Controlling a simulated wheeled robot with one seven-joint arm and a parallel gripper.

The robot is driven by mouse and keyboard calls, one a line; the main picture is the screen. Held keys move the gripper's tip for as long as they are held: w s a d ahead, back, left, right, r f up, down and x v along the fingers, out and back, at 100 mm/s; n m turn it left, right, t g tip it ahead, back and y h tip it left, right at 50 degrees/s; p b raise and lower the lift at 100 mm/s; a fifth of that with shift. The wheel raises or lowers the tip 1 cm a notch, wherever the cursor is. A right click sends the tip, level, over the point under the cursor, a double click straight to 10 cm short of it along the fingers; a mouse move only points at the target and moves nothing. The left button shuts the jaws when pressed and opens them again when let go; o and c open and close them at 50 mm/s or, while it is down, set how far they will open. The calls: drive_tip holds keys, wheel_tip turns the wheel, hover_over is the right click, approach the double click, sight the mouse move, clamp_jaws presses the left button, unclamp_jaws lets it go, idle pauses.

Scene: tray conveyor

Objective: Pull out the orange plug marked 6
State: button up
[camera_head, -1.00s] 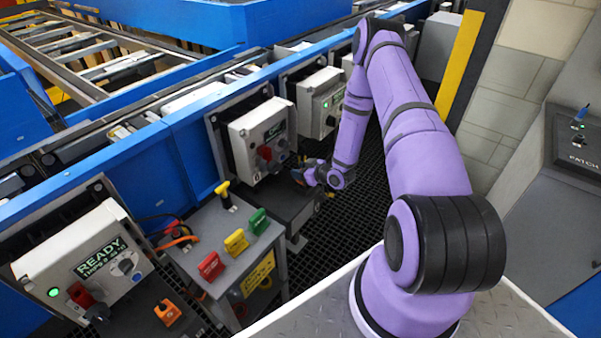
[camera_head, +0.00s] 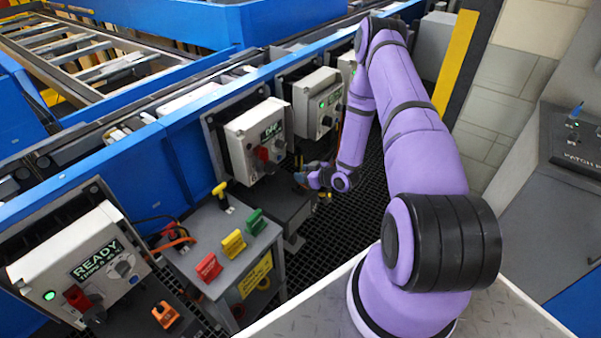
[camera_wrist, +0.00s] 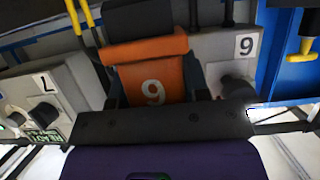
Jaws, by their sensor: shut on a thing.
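The orange plug (camera_wrist: 155,72) fills the middle of the wrist view. Its white digit looks like a 9, but the view is upside down, so it reads as 6. My gripper (camera_wrist: 155,90) is shut on it, with a dark finger on each side. A grey panel beside it has the same digit on a white label (camera_wrist: 246,46). In the head view my gripper (camera_head: 308,178) is low in front of the middle grey control box (camera_head: 255,140); the held plug is mostly hidden there. I cannot tell whether it is clear of its socket.
A grey stand (camera_head: 215,225) with red, yellow and green handles is left of my gripper. Another orange plug (camera_head: 165,314) sits below the READY box (camera_head: 80,265). Another control box (camera_head: 318,103) stands behind. Dark grating floor (camera_head: 365,215) is open to the right.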

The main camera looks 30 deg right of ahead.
drive_tip(key=s+d, duration=0.2)
drive_tip(key=s, duration=0.4)
drive_tip(key=shift+s+d, duration=0.2)
drive_tip(key=shift+s, duration=0.15)
idle(0.5)
